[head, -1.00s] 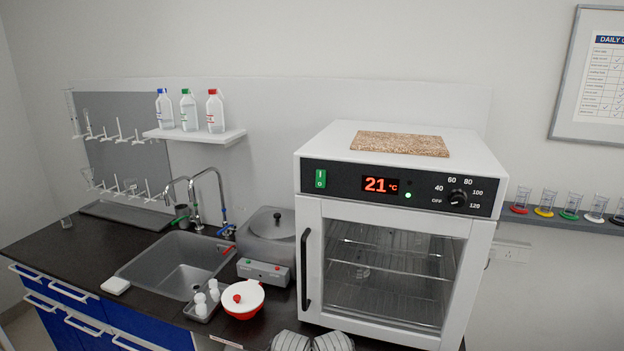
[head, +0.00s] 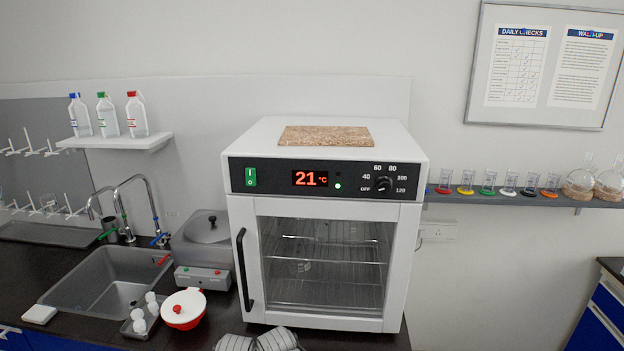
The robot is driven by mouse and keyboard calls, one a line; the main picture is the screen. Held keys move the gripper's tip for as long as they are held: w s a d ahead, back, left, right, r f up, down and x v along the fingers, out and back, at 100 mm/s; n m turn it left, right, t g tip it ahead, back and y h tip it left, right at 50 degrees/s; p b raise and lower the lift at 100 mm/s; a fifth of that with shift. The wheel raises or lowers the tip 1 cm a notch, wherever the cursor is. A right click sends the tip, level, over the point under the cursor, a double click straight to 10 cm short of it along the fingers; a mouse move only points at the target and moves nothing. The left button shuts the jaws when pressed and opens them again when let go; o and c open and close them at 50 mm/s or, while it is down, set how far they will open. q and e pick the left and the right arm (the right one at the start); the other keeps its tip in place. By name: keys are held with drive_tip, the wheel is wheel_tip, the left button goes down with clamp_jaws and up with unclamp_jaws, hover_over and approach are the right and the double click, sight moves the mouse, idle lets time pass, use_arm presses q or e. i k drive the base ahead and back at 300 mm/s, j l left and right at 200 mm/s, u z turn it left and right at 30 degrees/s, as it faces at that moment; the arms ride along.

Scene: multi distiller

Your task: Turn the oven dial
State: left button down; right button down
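The white oven (head: 410,230) stands on the dark counter with its glass door closed. Its black oven dial (head: 383,185) is at the right end of the front panel, ringed by marks from OFF through 40, 60, 80, 100 to 120. The dial's pointer is too small to read surely. The red display (head: 310,178) reads 21 °C, and a small green light (head: 338,186) glows beside it. A green switch (head: 250,177) is at the panel's left end.
A brown board (head: 325,136) lies on the oven top. Left of the oven are a grey bath (head: 205,228), a red-and-white bowl (head: 184,308) and a sink (head: 108,285). A glassware shelf (head: 470,198) is at right.

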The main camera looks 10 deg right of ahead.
sight(384, 183)
drive_tip(key=i+j, duration=0.1)
drive_tip(key=j, duration=0.25)
drive_tip(key=i+j, duration=0.1)
drive_tip(key=j, duration=0.2)
drive_tip(key=i+j+z, duration=0.1)
drive_tip(key=j, duration=0.25)
drive_tip(key=i+j, duration=0.1)
drive_tip(key=j, duration=0.2)
drive_tip(key=z, duration=1.7)
